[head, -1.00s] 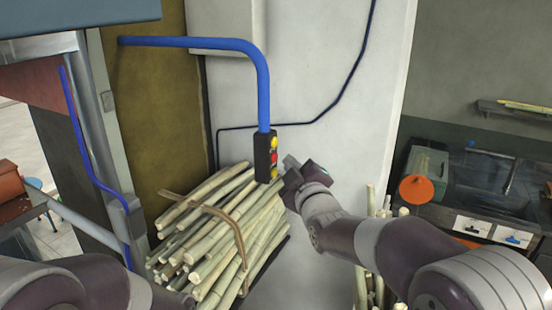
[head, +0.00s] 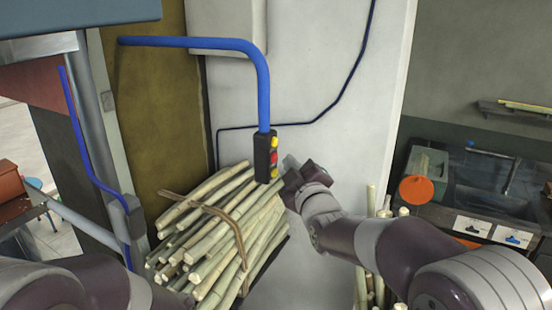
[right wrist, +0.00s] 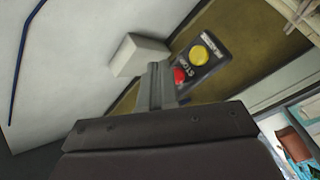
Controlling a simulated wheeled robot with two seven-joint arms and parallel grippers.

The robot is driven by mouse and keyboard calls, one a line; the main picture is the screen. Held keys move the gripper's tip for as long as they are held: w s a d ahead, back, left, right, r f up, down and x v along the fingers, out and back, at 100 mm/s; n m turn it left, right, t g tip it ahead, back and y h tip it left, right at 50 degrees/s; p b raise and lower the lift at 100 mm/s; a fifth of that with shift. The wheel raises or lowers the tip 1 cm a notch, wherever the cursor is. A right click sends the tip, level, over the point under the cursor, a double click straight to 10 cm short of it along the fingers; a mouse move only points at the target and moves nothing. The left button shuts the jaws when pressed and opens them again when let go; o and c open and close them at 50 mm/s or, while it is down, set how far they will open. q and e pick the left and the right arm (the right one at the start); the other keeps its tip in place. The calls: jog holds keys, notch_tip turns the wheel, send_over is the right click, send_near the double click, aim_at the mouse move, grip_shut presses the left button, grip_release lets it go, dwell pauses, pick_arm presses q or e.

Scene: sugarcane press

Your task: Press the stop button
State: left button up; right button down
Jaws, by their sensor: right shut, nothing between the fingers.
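A black control box (head: 263,158) hangs at the lower end of a blue pipe, with a red button (head: 274,157) between two yellow ones. In the right wrist view the box (right wrist: 209,64) shows a "STOP" label beside the red button (right wrist: 180,75), with a yellow button (right wrist: 198,52) above it. My right gripper (head: 290,162) is shut and empty, just right of the box at about the red button's height. In the right wrist view its closed fingers (right wrist: 154,72) are close to the red button; contact cannot be told. My left gripper is out of view.
The blue pipe (head: 262,85) bends down from the left to the box. A white wall (head: 310,70) is behind. More canes (head: 378,260) stand under my right arm.

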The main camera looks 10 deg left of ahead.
dwell(0.4)
jog(key=shift+w+a+b, duration=0.2)
jog(key=shift+a+b, duration=0.1)
jog(key=shift+a, duration=0.1)
jog(key=shift+w+a, duration=0.1)
jog(key=shift+a, duration=0.3)
dwell(0.6)
dwell(0.4)
jog(key=shift+s+d+b, duration=0.3)
jog(key=shift+d+b, duration=0.45)
jog(key=shift+b, duration=0.15)
